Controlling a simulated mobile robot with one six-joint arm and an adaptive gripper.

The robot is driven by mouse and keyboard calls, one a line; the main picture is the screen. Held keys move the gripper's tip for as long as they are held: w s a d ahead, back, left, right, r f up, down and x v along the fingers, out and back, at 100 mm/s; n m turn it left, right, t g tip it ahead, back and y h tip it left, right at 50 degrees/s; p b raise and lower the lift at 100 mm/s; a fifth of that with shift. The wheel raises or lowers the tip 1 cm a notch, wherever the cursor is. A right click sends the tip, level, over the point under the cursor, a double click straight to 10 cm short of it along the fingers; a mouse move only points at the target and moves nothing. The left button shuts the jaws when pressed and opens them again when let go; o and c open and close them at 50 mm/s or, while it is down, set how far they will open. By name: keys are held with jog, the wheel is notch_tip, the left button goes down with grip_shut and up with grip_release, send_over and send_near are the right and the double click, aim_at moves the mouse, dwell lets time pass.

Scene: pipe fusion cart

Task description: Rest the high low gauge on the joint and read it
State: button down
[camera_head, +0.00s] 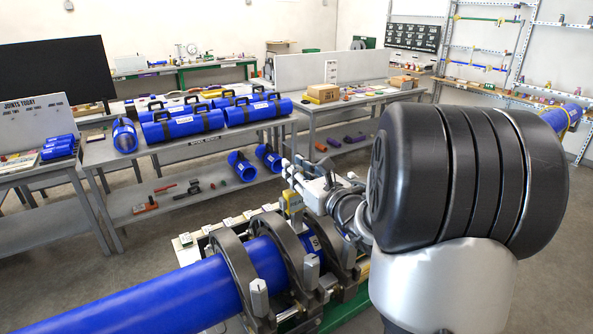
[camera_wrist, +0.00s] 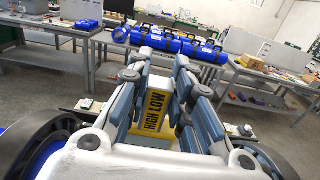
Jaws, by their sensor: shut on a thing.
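The yellow high low gauge (camera_wrist: 153,110) is between the fingers of my gripper (camera_wrist: 155,85) in the wrist view, its black HIGH LOW lettering facing the camera. In the head view the gauge (camera_head: 293,201) shows as a small yellow piece at my gripper (camera_head: 300,183), above and just behind the clamped pipe. My gripper is shut on it. The blue pipe (camera_head: 150,298) runs through several dark clamp rings (camera_head: 283,240) on the cart. A short blue stretch shows between the rings; I cannot make out the joint line. Whether the gauge touches the pipe is unclear.
A grey bench (camera_head: 200,143) behind the cart carries several blue pipe pieces with black handles (camera_head: 182,122). Its lower shelf holds small tools and blue pieces. A joints board (camera_head: 35,118) stands at left. Bare floor lies between bench and cart.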

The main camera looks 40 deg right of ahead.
jog(key=shift+f+b, duration=0.7)
jog(key=shift+f, duration=0.05)
dwell(3.2)
jog(key=shift+r, duration=0.15)
jog(key=shift+r+p, duration=2.35)
jog(key=shift+r, duration=1.35)
